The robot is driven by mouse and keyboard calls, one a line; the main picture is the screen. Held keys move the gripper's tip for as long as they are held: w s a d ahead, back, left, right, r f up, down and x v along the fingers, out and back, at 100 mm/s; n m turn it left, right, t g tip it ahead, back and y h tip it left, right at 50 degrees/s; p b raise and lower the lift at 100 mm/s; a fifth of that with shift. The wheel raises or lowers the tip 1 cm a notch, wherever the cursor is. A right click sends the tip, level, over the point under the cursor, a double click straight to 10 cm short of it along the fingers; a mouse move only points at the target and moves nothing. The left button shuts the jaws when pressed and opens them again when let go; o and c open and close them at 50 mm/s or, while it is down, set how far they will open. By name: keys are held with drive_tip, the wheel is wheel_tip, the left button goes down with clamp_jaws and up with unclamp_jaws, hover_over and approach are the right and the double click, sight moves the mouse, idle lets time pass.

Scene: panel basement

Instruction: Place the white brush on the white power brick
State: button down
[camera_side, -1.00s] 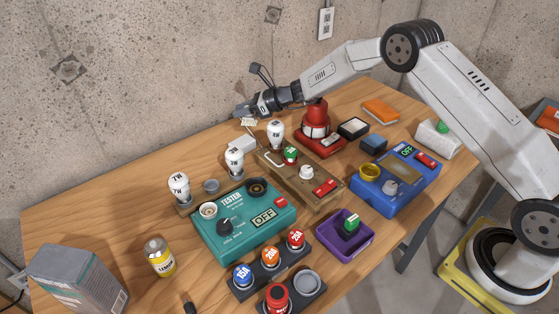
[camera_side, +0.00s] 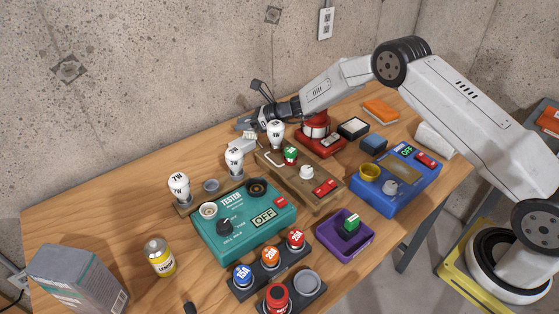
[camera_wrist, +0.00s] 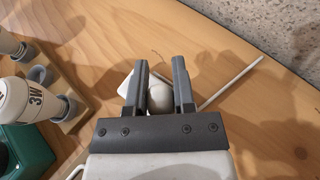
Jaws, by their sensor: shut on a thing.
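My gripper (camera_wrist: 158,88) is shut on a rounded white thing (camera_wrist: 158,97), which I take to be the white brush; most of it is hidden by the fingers. In the side view my gripper (camera_side: 247,124) is at the back of the table, and a small pale part of the brush (camera_side: 249,134) shows below it. The white power brick (camera_side: 240,146) lies on the table just below the gripper. A white edge (camera_wrist: 125,86), likely the brick, shows beside the left finger in the wrist view. I cannot tell whether brush and brick touch.
White bulbs stand close by, one (camera_side: 276,133) right of the gripper and one (camera_side: 235,160) in front. A wooden panel (camera_side: 312,190), a green tester (camera_side: 232,237) and a red stand (camera_side: 319,145) are near. A thin white rod or cord (camera_wrist: 232,82) lies right of the fingers.

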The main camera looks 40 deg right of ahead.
drive_tip(key=shift+f, duration=0.15)
drive_tip(key=shift+c, duration=2.2)
unclamp_jaws()
drive_tip(key=shift+r, duration=0.2)
drive_tip(key=v, duration=1.2)
